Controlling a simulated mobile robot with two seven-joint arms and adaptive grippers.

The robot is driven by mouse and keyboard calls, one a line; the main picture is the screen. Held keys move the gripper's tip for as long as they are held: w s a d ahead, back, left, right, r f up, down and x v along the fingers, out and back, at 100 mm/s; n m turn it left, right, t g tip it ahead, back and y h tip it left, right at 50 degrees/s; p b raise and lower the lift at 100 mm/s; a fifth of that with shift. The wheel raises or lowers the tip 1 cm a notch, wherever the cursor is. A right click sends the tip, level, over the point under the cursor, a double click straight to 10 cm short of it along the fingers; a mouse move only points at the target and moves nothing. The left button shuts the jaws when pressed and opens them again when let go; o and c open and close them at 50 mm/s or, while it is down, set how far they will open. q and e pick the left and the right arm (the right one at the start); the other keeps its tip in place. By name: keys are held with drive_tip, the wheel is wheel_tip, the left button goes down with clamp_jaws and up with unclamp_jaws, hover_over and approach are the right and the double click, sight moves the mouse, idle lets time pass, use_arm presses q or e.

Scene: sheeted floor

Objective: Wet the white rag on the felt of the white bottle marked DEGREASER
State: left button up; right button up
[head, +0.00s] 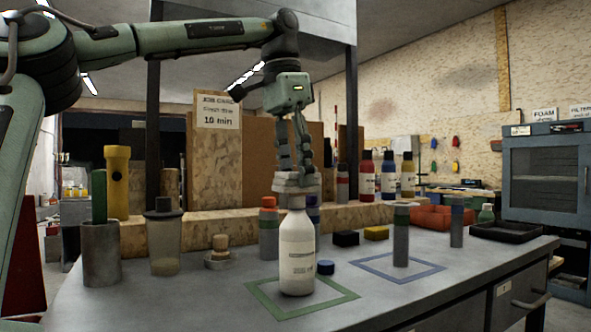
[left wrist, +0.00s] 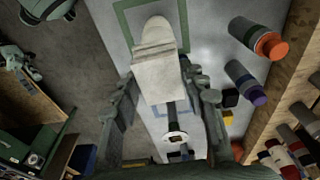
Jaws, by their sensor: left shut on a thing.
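The white bottle (head: 297,255) stands upright inside a green square outline (head: 258,297) on the bench; its label is too small to read. My left gripper (head: 297,170) is directly above it, shut on the folded white rag (head: 297,186). The rag sits at the bottle's top and hides the felt, so I cannot tell whether they touch. In the left wrist view the rag (left wrist: 160,72) lies between the fingers, with the bottle's rounded white shoulder (left wrist: 155,28) showing beyond it. My right gripper is not in view.
An orange-capped bottle (head: 268,230) stands close behind left. A grey bottle (head: 401,238) stands in the blue square outline (head: 375,274). A clear jar (head: 163,238) and grey holder (head: 101,255) stand left. The front bench is clear.

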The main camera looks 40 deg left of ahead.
use_arm(q)
drive_tip(key=shift+f+b, duration=0.3)
drive_tip(key=shift+f, duration=0.1)
idle(0.8)
drive_tip(key=shift+f, duration=0.15)
idle(1.2)
